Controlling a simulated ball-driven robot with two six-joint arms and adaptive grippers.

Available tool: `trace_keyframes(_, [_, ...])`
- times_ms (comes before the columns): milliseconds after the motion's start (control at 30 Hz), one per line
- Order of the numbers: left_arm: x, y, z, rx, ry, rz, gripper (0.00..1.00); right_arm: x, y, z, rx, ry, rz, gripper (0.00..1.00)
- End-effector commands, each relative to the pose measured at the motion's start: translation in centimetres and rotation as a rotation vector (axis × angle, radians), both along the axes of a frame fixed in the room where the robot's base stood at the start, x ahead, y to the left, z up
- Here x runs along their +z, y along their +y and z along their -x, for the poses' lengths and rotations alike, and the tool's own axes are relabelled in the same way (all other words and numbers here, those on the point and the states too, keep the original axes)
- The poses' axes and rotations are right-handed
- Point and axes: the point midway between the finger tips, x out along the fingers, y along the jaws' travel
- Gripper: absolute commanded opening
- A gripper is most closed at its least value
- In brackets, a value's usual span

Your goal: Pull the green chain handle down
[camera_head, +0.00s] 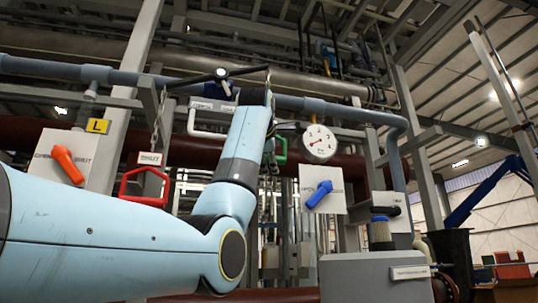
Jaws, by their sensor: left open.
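The green chain handle (281,151) hangs right of my left forearm in the middle of the view. It is partly hidden behind my arm, so only its right part shows. My left arm comes in from the left and reaches up in front of the handle. My left gripper (266,84) is open at the top end of that arm, above the green handle. Its fingers are small, dark and mostly hidden by the wrist. I cannot tell whether it touches the chain. My right gripper is not in view.
A red handle (145,186) and a white handle (209,122) hang left of my forearm. A gauge (319,143) and a blue lever (319,194) are right of it. An orange lever (68,165) is at left. A grey box (366,277) stands lower right. Pipes cross above.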

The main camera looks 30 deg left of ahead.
Motion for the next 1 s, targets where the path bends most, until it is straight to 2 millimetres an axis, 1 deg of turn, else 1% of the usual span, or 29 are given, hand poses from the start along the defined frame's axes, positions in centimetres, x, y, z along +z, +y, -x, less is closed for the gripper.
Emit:
trace_keyframes(233, [-0.09,0.07,-0.13,0.000,-0.001,0.000,0.46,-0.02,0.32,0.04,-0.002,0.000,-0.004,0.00])
trace_keyframes(267, [-0.09,0.07,-0.13,0.000,-0.001,0.000,0.44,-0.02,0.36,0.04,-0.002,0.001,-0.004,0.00])
trace_keyframes(600, [-0.06,0.06,-0.10,0.000,0.000,0.000,0.00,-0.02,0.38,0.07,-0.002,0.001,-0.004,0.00])
trace_keyframes(1000, [-0.16,0.06,-0.10,0.000,-0.001,0.000,0.00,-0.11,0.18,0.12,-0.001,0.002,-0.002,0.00])
